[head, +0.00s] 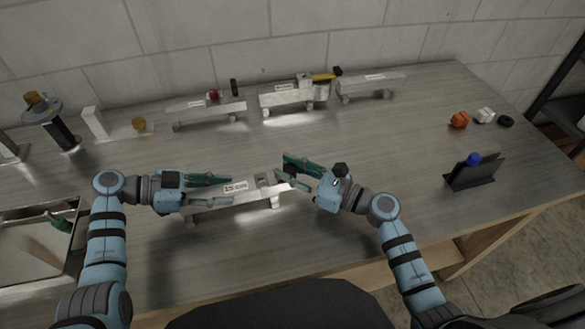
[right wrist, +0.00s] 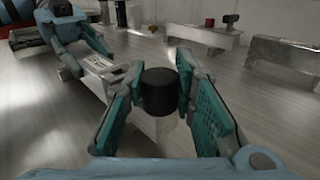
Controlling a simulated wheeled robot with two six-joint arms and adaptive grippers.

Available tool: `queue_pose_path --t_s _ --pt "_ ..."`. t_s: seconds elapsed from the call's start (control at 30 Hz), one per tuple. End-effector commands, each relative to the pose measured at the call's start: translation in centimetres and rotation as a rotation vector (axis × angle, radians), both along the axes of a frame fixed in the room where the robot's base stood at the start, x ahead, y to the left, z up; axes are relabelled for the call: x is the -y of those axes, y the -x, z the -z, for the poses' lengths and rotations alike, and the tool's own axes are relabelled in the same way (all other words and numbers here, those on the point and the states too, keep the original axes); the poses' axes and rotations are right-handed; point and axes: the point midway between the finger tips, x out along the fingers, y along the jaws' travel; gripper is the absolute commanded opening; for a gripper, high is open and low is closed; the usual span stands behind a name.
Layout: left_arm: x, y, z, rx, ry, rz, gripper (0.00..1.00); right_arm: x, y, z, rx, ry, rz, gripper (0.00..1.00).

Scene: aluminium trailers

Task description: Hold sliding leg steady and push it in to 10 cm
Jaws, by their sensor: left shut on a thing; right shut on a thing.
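A long aluminium rail with a white "15 cm" label (head: 236,187) lies on small feet at the front middle of the bench; its labelled part also shows in the right wrist view (right wrist: 102,63). My left gripper (head: 229,190) is shut on the rail's left part, its fingers along both sides. The sliding leg (head: 284,187) is at the rail's right end. My right gripper (head: 288,173) is shut there. In the right wrist view its green-padded fingers (right wrist: 160,100) stand either side of a black round cap (right wrist: 160,88) over a pale block. The fingers hide part of the leg.
Several other aluminium rails (head: 207,108) stand along the back. A tray (head: 20,245) is at the left edge. A dark holder with a blue knob (head: 474,172) and small orange (head: 459,120) and white pieces are at the right. The bench between is clear.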

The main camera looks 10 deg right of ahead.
Motion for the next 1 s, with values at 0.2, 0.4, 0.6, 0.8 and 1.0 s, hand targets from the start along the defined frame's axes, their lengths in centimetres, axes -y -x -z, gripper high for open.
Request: queue_pose_path --t_s 0.2,0.4,0.6,0.8,1.0 --pt "0.1 0.0 0.0 -0.001 0.001 0.002 0.00 -2.3 0.1 0.0 0.001 0.000 -0.001 0.00" --pt "0.1 0.1 0.0 -0.001 0.003 0.003 0.00 -2.3 0.1 0.0 0.001 -0.001 -0.004 0.00" --pt "0.1 0.1 0.0 -0.001 0.003 0.002 0.00 -2.3 0.1 0.0 0.001 -0.001 -0.003 0.46" --pt "0.1 0.0 0.0 -0.001 0.002 0.001 0.00 -2.3 0.1 0.0 0.000 0.000 -0.002 0.46" --pt "0.0 0.0 0.0 -0.001 0.001 0.001 0.00 -1.0 1.2 0.1 -0.001 0.004 -0.001 0.46"
